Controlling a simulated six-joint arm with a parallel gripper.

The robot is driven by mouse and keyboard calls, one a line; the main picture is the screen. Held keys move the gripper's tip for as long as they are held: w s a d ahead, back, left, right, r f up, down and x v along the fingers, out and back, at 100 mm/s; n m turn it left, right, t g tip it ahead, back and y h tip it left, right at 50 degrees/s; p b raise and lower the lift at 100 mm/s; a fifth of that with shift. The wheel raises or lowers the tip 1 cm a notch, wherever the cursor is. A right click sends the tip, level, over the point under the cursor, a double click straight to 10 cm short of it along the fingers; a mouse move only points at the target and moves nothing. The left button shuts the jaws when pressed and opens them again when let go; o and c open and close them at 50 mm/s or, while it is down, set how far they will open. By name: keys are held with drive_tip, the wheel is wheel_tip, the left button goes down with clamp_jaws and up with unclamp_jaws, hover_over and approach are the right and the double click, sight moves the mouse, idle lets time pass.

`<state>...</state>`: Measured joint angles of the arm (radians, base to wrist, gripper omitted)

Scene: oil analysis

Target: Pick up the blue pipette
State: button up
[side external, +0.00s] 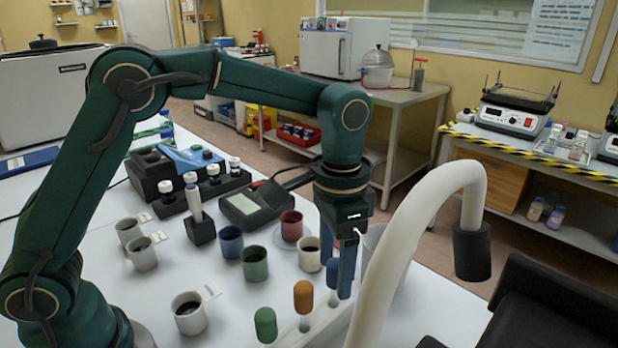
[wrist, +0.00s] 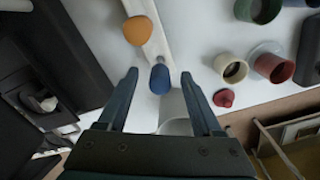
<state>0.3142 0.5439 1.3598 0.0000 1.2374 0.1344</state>
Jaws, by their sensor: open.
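The blue pipette (side external: 333,273) stands upright in a white rack (side external: 322,325), at the right end of a row of pipettes. In the wrist view its blue bulb (wrist: 160,79) lies between the tips of my open fingers, with a gap on each side. My gripper (side external: 346,285) points down right at the pipette, and its fingers partly cover the bulb in the side view. The wrist view shows my gripper (wrist: 160,75) empty. I cannot tell the exact height of the fingertips against the bulb.
An orange pipette (side external: 303,297) and a green pipette (side external: 265,325) stand left of the blue one. A beige cup (side external: 309,254), a red cup (side external: 291,226) and a green cup (side external: 254,263) stand behind. A thick white curved tube (side external: 425,225) arches close on the right.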

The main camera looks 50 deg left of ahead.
sight(333, 289)
drive_tip(key=shift+f, duration=2.55)
drive_tip(key=c, duration=0.7)
